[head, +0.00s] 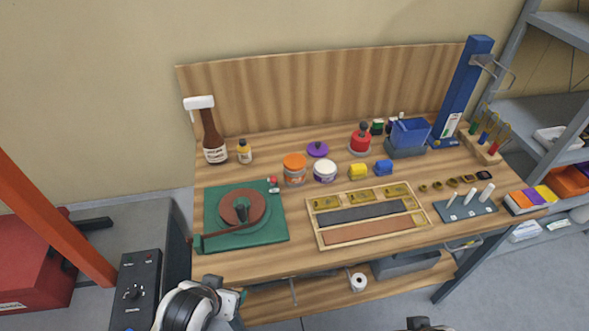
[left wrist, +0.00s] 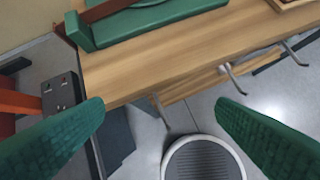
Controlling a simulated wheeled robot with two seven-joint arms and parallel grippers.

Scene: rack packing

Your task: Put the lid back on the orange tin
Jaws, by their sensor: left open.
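The orange tin (head: 294,175) stands upright on the workbench in the head view. Its top is orange; I cannot tell whether that is a lid or the inside. A purple lid with a knob (head: 318,149) lies on the bench behind and right of it. A white tin (head: 325,172) with a pale top stands just right of the orange tin. My left gripper (left wrist: 160,106) is open and empty, in front of the bench's front edge, far from the tins. Only a small part of my right arm shows at the bottom edge of the head view; its fingers cannot be made out.
A green turntable base (head: 272,228) sits at the bench's left front. A wooden tray (head: 313,230) lies front centre.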

